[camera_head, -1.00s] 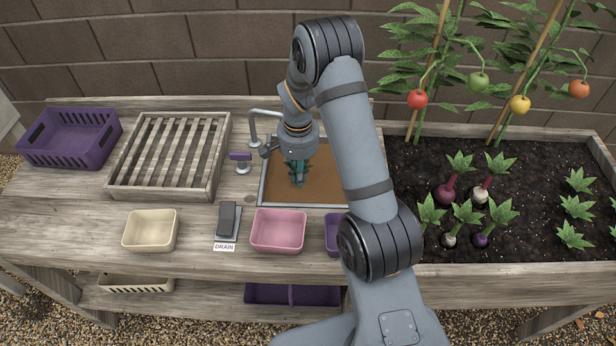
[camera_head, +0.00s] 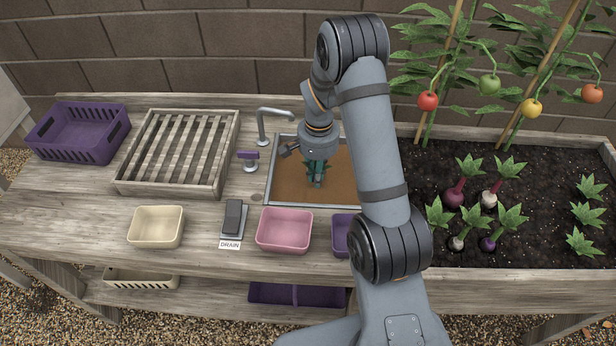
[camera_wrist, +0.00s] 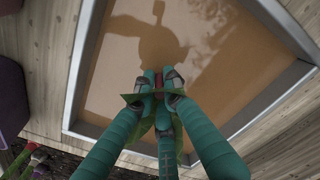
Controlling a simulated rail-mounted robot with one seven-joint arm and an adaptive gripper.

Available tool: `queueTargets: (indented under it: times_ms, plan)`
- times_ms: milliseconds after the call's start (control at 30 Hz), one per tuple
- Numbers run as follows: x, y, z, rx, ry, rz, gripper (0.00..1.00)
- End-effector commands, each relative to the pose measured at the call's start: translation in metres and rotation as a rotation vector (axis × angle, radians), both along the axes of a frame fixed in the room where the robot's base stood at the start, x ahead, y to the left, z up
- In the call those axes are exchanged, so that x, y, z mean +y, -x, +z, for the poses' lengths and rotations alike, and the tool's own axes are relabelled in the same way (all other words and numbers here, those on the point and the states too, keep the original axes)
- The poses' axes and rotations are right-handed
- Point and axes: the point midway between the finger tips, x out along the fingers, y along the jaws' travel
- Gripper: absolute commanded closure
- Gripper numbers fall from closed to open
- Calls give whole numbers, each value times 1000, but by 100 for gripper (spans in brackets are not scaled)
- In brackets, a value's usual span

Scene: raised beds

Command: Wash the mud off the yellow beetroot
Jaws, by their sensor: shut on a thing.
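My gripper (camera_head: 317,178) points down over the sink basin (camera_head: 272,178), which holds brown, muddy-looking water. In the wrist view its teal fingers (camera_wrist: 158,88) are shut on the leafy top of a vegetable (camera_wrist: 133,98). Green leaves stick out around the fingertips and a small reddish piece shows between them. The rest of the vegetable is hidden, so I cannot tell its colour, whether it is muddy or how deep it sits. The tap (camera_head: 262,122) stands at the basin's back left, with a purple-handled lever (camera_head: 249,158) beside the basin.
A drain pedal (camera_head: 234,219), a cream tub (camera_head: 156,227), a pink tub (camera_head: 284,231) and a purple tub (camera_head: 343,236) line the front. A slatted rack (camera_head: 180,152) and a purple crate (camera_head: 78,133) stand left. The soil bed (camera_head: 540,170) at right holds several leafy roots and tomato plants.

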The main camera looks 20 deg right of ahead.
Motion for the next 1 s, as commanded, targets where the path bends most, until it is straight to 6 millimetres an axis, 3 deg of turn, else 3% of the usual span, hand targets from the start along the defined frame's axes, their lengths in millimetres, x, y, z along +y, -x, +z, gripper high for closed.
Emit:
queueTargets:
  times_ms: [600,1000]
  plan:
    - [-51,17,0,0,0,-3,100]
    - [-60,20,0,0,0,-1,100]
